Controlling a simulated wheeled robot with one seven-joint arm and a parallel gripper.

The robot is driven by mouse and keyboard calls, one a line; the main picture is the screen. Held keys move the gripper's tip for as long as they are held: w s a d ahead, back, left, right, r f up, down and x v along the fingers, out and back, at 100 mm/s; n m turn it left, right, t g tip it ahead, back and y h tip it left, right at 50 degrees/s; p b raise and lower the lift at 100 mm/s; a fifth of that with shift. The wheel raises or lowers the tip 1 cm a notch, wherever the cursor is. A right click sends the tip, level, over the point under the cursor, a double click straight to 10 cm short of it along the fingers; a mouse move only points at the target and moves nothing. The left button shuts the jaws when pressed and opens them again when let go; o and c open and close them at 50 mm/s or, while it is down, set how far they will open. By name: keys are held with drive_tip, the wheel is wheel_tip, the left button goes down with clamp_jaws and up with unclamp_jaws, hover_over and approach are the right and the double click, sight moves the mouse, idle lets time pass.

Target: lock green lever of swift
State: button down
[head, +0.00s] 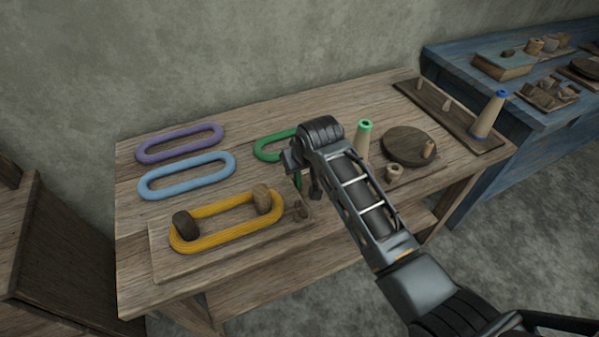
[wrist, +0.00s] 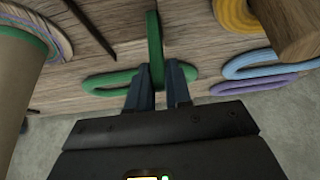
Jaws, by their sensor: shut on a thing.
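The green lever (wrist: 155,40) shows as a green bar reaching from between my fingertips toward the top of the wrist view. Only a sliver of it shows in the head view, beside the board's right end. My gripper (head: 303,176) points down there, and its two fingers (wrist: 165,80) are shut on the green lever. My arm hides part of the lever in the head view, so its exact angle is hard to tell.
A green skein (head: 268,146) lies just behind my gripper, blue (head: 187,175) and purple (head: 180,143) skeins to the left. A blue-tipped cone (head: 489,115) stands farther right.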

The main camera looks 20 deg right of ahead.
sight(299, 175)
drive_tip(key=shift+s+f+t+b, duration=0.15)
drive_tip(key=shift+s+t+b, duration=0.25)
drive_tip(key=shift+s+t, duration=0.5)
drive_tip(key=t+b, duration=0.1)
drive_tip(key=s+t+b, duration=0.1)
drive_tip(key=shift+s+f+t+b, duration=0.2)
drive_tip(key=shift+f+t+b, duration=0.1)
drive_tip(key=shift+f+t, duration=0.1)
drive_tip(key=t+b, duration=0.1)
drive_tip(key=s+t+b, duration=0.1)
drive_tip(key=b, duration=0.1)
drive_tip(key=shift+s+f+t, duration=0.15)
drive_tip(key=shift+s+t, duration=0.05)
drive_tip(key=shift+t, duration=0.1)
drive_tip(key=shift+s+t+b, duration=0.25)
drive_tip(key=shift+t+b, duration=0.15)
drive_tip(key=shift+b, duration=0.35)
drive_tip(key=c, duration=1.1)
unclamp_jaws()
drive_tip(key=shift+v, duration=3.9)
